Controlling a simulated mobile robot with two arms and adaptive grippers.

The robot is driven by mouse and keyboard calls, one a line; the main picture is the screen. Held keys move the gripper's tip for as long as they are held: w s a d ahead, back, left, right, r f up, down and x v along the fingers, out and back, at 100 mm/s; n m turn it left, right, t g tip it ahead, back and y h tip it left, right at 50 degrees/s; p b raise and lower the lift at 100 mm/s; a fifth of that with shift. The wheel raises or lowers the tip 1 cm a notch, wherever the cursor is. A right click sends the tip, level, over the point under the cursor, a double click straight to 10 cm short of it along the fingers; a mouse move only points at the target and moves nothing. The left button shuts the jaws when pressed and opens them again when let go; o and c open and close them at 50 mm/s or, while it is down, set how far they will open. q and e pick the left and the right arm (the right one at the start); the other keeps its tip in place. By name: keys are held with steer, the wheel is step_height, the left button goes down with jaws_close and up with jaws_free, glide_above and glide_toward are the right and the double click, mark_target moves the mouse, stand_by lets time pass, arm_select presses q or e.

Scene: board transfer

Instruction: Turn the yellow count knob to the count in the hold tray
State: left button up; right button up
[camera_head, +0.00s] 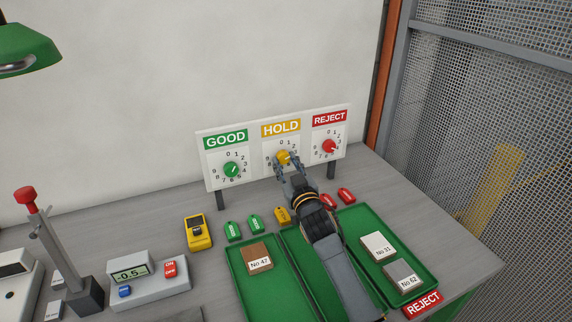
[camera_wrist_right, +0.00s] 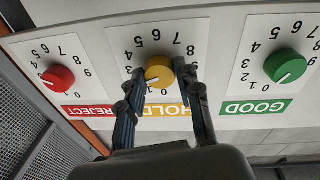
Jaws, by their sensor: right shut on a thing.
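The yellow count knob (camera_head: 283,157) is on the white panel under the HOLD label (camera_head: 281,128), inside a ring of digits. My right gripper (camera_head: 287,160) is shut on the knob, one finger on each side. In the right wrist view the panel is upside down and the yellow knob (camera_wrist_right: 159,71) sits between the fingertips (camera_wrist_right: 160,78). Its white pointer line aims lower left there, seemingly near the 1. The hold tray (camera_head: 301,263) is the green middle tray; my right arm covers much of it, so its contents are largely hidden. My left gripper is out of view.
The green GOOD knob (camera_head: 231,170) and red REJECT knob (camera_head: 329,147) flank it. The left tray (camera_head: 246,291) holds board No 47; the right tray (camera_head: 413,263) holds No 31 and No 62. Small coloured tags lie before the panel. A yellow device (camera_head: 198,232) stands left.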

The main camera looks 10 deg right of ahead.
steer(key=n, duration=0.4)
steer(key=shift+f+y, duration=0.1)
steer(key=shift+y, duration=0.2)
steer(key=n, duration=0.4)
steer(key=shift+d+y, duration=0.15)
steer(key=shift+y, duration=0.25)
steer(key=n, duration=0.4)
steer(key=shift+y, duration=0.3)
steer(key=shift+d+n+p, duration=0.1)
steer(key=shift+n+p, duration=0.25)
steer(key=shift+n, duration=1.45)
steer(key=shift+y, duration=0.3)
steer(key=o, duration=1.2)
steer(key=shift+w, duration=0.1)
steer(key=shift+c, duration=0.2)
